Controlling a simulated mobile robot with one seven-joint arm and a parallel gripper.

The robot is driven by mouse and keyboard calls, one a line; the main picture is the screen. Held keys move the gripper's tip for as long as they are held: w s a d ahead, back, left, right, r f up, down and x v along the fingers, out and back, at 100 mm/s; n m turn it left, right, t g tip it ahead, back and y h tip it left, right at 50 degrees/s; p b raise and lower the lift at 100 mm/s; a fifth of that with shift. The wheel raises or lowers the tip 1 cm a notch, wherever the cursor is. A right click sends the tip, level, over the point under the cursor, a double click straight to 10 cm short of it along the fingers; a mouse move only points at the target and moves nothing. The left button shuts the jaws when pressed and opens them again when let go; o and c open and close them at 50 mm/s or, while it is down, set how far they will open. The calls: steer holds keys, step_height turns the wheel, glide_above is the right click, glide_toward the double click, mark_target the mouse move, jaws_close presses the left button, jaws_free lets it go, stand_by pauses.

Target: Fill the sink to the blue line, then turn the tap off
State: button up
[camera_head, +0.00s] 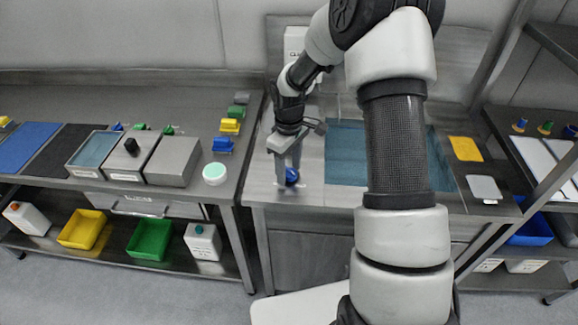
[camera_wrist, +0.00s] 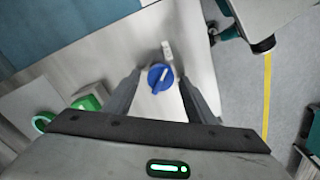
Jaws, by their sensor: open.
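The sink (camera_head: 345,155) is set in a grey steel counter, and a flat teal-blue area fills its opening. My arm covers its middle. A corner of that teal area shows in the wrist view (camera_wrist: 60,30). I cannot make out the blue line, a spout or running water. A round blue tap knob (camera_head: 291,177) sits on the counter left of the sink; in the wrist view the knob (camera_wrist: 160,80) has a pale bar across its top. My gripper (camera_head: 287,166) is open and points down, its fingers on either side of the knob. I cannot tell whether they touch it.
A yellow plate (camera_head: 465,149) and a grey plate (camera_head: 484,188) lie right of the sink. The left bench holds grey boxes (camera_head: 173,160), a round green-topped button (camera_head: 215,173) and a blue block (camera_head: 222,145). A gap separates this bench from the sink counter.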

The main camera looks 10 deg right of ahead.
mark_target(289, 172)
step_height(289, 172, up, 18)
steer(key=p, duration=0.1)
steer(key=shift+f, duration=0.25)
stand_by(0.4)
steer(key=s+r+m+t+p, duration=0.1)
steer(key=s+r+m+p, duration=0.15)
steer(key=s+r, duration=0.55)
steer(key=s+r+m+t+p, duration=0.2)
steer(key=s+r, duration=0.3)
steer(key=s, duration=0.4)
steer(key=s+r+m+t+p, duration=0.2)
steer(key=s+r+m, duration=0.2)
steer(key=s, duration=0.4)
steer(key=shift+s+r+t, duration=0.3)
steer(key=shift+s+r, duration=0.05)
steer(key=shift+r, duration=0.5)
